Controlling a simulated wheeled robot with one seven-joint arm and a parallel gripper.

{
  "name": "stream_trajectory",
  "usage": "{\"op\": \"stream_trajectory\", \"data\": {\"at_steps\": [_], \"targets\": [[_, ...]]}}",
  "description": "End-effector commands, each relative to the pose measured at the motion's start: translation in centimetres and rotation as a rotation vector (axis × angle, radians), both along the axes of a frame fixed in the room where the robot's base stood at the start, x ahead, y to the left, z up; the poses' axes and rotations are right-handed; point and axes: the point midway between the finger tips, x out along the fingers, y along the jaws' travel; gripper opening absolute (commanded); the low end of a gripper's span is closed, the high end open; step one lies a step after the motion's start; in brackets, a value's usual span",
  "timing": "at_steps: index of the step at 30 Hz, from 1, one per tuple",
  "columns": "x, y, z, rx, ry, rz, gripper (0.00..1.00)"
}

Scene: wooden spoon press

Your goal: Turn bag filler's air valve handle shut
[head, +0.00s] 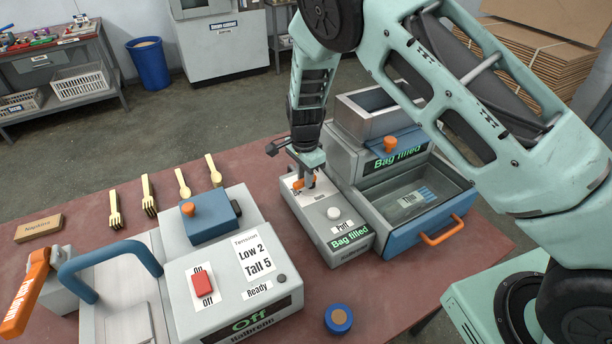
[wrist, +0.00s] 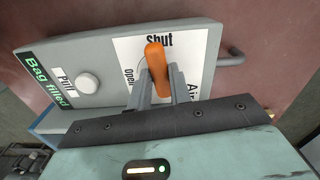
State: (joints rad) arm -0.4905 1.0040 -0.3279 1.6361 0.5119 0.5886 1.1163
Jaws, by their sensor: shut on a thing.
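The orange air valve handle (wrist: 156,62) sits on a white label plate (wrist: 192,62) on the grey bag filler control box (wrist: 105,90). In the wrist view the handle points nearly straight at the word "Shut", slightly toward the "Open" side. "Open" is printed at the left of the label. My gripper (wrist: 160,82) is shut on the handle, one grey finger on each side. In the head view my gripper (head: 306,180) reaches down onto the box, and the handle (head: 301,184) is partly hidden by the fingers. The box's display reads "Bag filled".
A white Puff button (head: 334,213) stands on the same box. The bag filler's blue drawer (head: 420,225) is right of it, holding a bag. A grey-and-blue machine (head: 220,280) reading "Off" is at the left. A blue round item (head: 338,319) lies at the front edge.

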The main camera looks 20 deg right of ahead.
Motion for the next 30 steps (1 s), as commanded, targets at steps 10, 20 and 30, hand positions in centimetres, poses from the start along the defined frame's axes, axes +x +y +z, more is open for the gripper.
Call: {"op": "stream_trajectory", "data": {"at_steps": [10,20,30], "targets": [[0.36,0.04,0.14,0.000,-0.003,-0.128,0.00],[0.40,0.05,0.14,0.001,-0.003,-0.149,0.00],[0.39,0.05,0.11,0.001,-0.003,-0.148,0.42]]}}
